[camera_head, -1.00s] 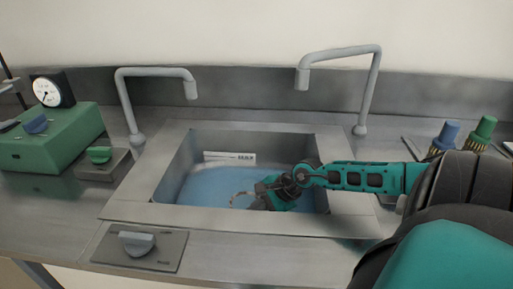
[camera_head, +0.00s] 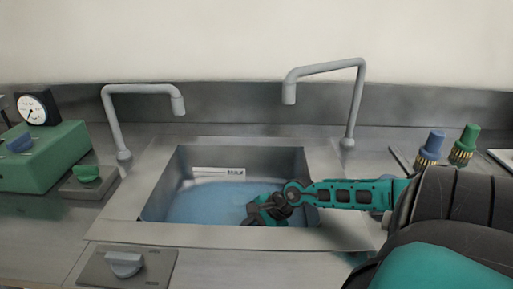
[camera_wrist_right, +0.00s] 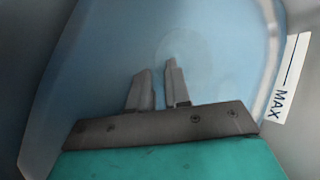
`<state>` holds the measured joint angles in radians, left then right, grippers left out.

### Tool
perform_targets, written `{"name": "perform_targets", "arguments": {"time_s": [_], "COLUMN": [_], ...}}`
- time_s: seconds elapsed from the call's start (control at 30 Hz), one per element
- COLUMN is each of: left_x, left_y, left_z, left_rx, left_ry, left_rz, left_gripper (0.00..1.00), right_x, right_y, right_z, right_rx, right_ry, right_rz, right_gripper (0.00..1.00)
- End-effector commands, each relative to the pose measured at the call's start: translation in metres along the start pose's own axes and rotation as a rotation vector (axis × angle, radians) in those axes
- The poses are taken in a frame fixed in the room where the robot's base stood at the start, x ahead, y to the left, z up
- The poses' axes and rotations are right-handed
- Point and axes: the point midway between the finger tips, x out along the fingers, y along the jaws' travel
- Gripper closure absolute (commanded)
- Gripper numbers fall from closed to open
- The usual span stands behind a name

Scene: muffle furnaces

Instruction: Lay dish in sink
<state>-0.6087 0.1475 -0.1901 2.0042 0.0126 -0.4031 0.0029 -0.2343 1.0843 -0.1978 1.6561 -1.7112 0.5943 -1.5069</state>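The steel sink (camera_head: 120,228) has blue water (camera_head: 200,205) in its basin. My right gripper (camera_head: 250,217) is down inside the basin, toward its right front. In the right wrist view its two fingers (camera_wrist_right: 159,78) stand a little apart over the blue, with nothing visible between them. A faint pale round outline (camera_wrist_right: 186,48) lies just beyond the fingertips; I cannot tell whether it is a clear dish or a mark of the basin. No dish shows clearly in the head view. My left gripper is out of view.
Two grey taps (camera_head: 145,88) (camera_head: 330,70) arch behind the sink. A MAX level label (camera_head: 218,172) is on the back basin wall. A green box with a dial (camera_head: 38,108) stands left, bottles with blue and green caps (camera_head: 448,146) right. A knob panel (camera_head: 125,265) lies in front.

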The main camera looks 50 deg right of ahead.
Motion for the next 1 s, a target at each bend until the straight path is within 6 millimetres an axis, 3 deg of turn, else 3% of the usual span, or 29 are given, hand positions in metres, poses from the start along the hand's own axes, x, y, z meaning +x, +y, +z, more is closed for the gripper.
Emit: {"name": "perform_targets", "arguments": {"time_s": [0.3,0.5,1.0], "left_x": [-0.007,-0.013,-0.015], "left_y": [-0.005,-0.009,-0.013], "left_z": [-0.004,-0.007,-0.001], "left_rx": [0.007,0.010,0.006], "left_ry": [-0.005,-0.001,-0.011], "left_rz": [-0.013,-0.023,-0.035], "left_gripper": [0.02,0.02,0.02], "right_x": [-0.044,-0.061,-0.068], "right_y": [0.000,0.000,0.000], "right_z": [0.000,0.001,0.000], "right_rx": [-0.003,-0.001,-0.002], "right_ry": [0.004,0.002,0.001], "right_rz": [0.006,0.004,0.001], "right_gripper": [0.83,0.83,0.83]}}
